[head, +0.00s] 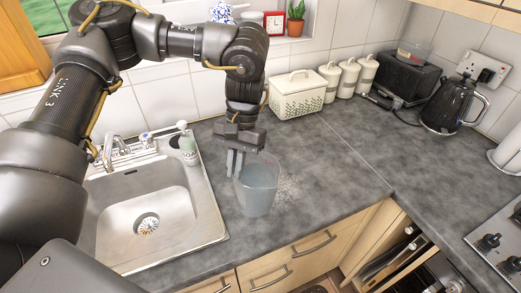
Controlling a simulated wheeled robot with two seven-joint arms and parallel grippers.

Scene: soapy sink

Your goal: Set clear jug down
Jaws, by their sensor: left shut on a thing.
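The clear jug (259,190) is a see-through, bluish vessel in the head view, upright at the grey countertop (330,190) just right of the sink. My left gripper (236,172) points down at the jug's left side and is shut on it. I cannot tell whether the jug's base touches the counter. My right gripper is not in view.
The steel sink (150,215) with its tap (120,150) and a soap bottle (188,150) is on the left. A cream bread bin (297,95) and several canisters (348,76) stand at the back. A black kettle (453,104) stands at the right. Counter right of the jug is clear.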

